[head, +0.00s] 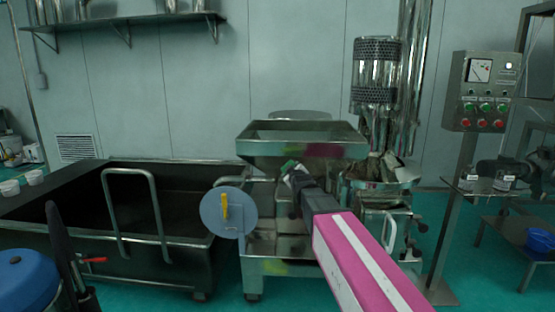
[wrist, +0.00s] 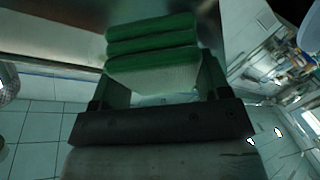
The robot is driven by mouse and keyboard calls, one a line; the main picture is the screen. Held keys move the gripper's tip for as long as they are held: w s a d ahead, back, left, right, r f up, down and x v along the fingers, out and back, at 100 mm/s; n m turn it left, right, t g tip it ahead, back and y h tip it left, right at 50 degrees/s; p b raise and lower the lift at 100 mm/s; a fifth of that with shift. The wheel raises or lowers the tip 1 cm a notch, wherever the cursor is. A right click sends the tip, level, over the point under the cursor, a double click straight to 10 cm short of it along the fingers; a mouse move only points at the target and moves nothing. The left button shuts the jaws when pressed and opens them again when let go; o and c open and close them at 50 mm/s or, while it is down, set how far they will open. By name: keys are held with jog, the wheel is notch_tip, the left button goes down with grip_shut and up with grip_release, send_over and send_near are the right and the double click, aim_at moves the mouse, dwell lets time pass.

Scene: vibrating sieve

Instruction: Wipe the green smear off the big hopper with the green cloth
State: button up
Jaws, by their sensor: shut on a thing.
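The big hopper (head: 262,148) is a steel, open-topped funnel at the middle of the head view. A dark magenta smear (head: 323,150) shows on its front face. I cannot clearly make out a green smear on that face; my gripper and the cloth may cover part of it. My gripper (head: 294,176) is at the hopper's lower front and is shut on the folded green cloth (head: 289,166). In the wrist view the cloth (wrist: 152,42) is green with a pale near side, between the two fingers and close to a steel surface. I cannot tell whether it touches.
A yellow-green patch (head: 277,268) marks the lower machine body. A round grey disc with a yellow handle (head: 225,212) is left of the hopper. A dark tub (head: 60,240) stands at left. A control box (head: 486,92) on a post and a steel column machine (head: 376,80) are at right.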

aim_at(286, 165)
jog(key=shift+a+r+t+y, duration=0.3)
jog(key=shift+a+r+t, duration=0.1)
jog(key=shift+a+r, duration=0.1)
jog(key=shift+a+r+n, duration=0.15)
jog(key=shift+n, duration=0.15)
jog(key=shift+a+r+t+y, duration=0.3)
jog(key=shift+a+r+t, duration=0.2)
jog(key=shift+a+r, duration=0.1)
jog(key=s+a+r+n+t, duration=0.1)
jog(key=a+r+t, duration=0.1)
jog(key=a+r, duration=0.2)
jog(key=shift+y, duration=0.3)
jog(key=shift+w+d, duration=0.15)
jog(key=shift+w, duration=1.35)
jog(key=shift+w+d, duration=0.15)
jog(key=shift+w, duration=1.3)
jog(key=shift+w, duration=1)
